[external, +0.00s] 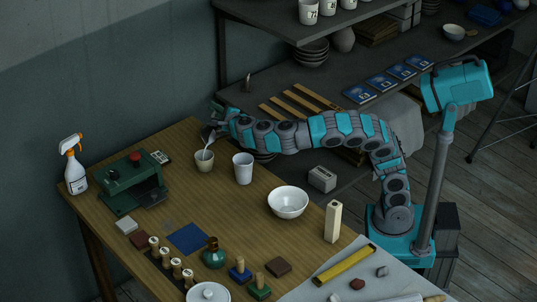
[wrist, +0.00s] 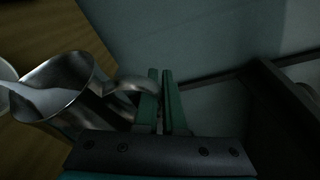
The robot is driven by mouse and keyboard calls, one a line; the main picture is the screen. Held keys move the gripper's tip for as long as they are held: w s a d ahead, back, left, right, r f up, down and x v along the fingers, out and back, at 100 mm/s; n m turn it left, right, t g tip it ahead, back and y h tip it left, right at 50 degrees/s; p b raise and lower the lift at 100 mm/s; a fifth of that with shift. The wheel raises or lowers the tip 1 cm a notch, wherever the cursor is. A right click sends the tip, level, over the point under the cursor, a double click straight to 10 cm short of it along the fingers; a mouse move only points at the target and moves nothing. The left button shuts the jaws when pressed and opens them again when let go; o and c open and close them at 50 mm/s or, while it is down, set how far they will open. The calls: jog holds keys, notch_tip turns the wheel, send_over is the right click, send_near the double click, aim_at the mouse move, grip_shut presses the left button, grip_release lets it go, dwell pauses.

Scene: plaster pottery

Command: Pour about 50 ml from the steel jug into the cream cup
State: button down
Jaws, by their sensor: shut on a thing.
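My gripper (wrist: 163,103) is shut on the handle of the steel jug (wrist: 88,105) in the wrist view. The jug is tilted, with pale liquid at its lip. In the external view the jug (external: 208,134) is small and dark at the far end of the wooden table, beside my gripper (external: 218,117). The cream cup (external: 204,161) stands upright just below the jug's lip, and a thin pale stream shows between them. A sliver of a pale rim, likely the cup (wrist: 6,76), shows at the left edge of the wrist view. The level inside the cup cannot be told.
A white tumbler (external: 243,169) stands close to the right of the cup, and a white bowl (external: 288,202) lies nearer. A green machine (external: 132,182) and a spray bottle (external: 75,170) stand to the left.

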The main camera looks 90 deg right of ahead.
jog(key=shift+w+a+r+n+h, duration=0.35)
jog(key=shift+a+r+n, duration=0.2)
jog(key=shift+n, duration=0.25)
dwell(2.0)
jog(key=s+d+f+m, duration=0.1)
jog(key=s+d+m+y, duration=0.1)
jog(key=d, duration=0.1)
jog(key=shift+s+f, duration=0.1)
jog(key=shift+f, duration=0.3)
jog(key=shift+d+f+m+y, duration=0.15)
jog(key=shift+f+m+y, duration=0.1)
jog(key=shift+f+m, duration=0.15)
jog(key=shift+s+d+f+m, duration=0.2)
jog(key=shift+d+f+m, duration=0.1)
jog(key=shift+f+m, duration=0.1)
jog(key=shift+s+d+f+m+y+b, duration=0.15)
jog(key=shift+f+m+y+b, duration=0.1)
jog(key=shift+f+b, duration=0.15)
jog(key=shift+s+d+f+m+y+b, duration=0.1)
jog(key=shift+f+m+y+b, duration=0.05)
jog(key=shift+f+m+b, duration=0.15)
jog(key=shift+b, duration=0.35)
jog(key=shift+d+f, duration=0.1)
dwell(0.3)
